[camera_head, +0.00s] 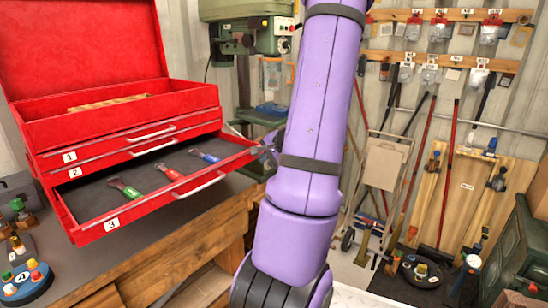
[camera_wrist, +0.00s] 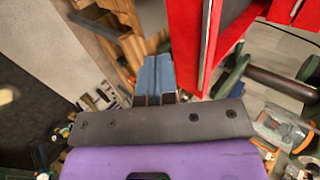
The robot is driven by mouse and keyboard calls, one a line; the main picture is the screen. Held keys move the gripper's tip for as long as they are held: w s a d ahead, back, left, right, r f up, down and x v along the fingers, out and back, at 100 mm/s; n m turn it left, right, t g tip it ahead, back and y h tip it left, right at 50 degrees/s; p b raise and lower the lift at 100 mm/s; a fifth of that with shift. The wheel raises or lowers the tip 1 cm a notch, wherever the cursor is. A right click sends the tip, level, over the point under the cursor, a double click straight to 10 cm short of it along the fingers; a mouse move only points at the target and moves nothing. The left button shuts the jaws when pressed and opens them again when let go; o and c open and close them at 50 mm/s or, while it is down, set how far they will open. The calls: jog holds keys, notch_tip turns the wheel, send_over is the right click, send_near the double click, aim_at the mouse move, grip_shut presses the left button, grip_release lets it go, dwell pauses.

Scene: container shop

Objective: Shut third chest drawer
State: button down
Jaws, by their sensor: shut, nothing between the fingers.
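A red tool chest (camera_head: 110,110) with its lid up stands on a wooden bench. Its third drawer (camera_head: 152,205), labelled 3, is pulled out. It has a silver handle and holds tools with green, red and blue handles on a dark liner. My gripper (camera_head: 264,154) is shut and empty at the right end of this drawer's front. In the wrist view my gripper (camera_wrist: 157,72) points beside a red panel (camera_wrist: 185,40) of the chest. I cannot tell whether the fingers touch it. My purple arm hides what lies behind it.
Drawers 1 and 2 look shut above. A round stand (camera_head: 25,283) marked 4 with coloured knobs sits at the bench's left. A green drill press (camera_head: 245,25) stands behind the chest. A hand truck (camera_head: 382,170) and hanging tools line the right wall.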

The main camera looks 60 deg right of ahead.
aim_at(212, 142)
jog(key=shift+w+d, duration=0.2)
jog(key=shift+w, duration=0.6)
jog(key=shift+w, duration=0.1)
jog(key=w+d, duration=0.1)
jog(key=w, duration=0.6)
jog(key=w+d, duration=0.2)
jog(key=w, duration=0.6)
jog(key=w+d, duration=0.2)
jog(key=w, duration=0.5)
jog(key=shift+w+d, duration=0.25)
jog(key=shift+w, duration=0.1)
jog(key=shift+w+r, duration=0.1)
jog(key=shift+w, duration=0.2)
jog(key=shift+w+r, duration=0.1)
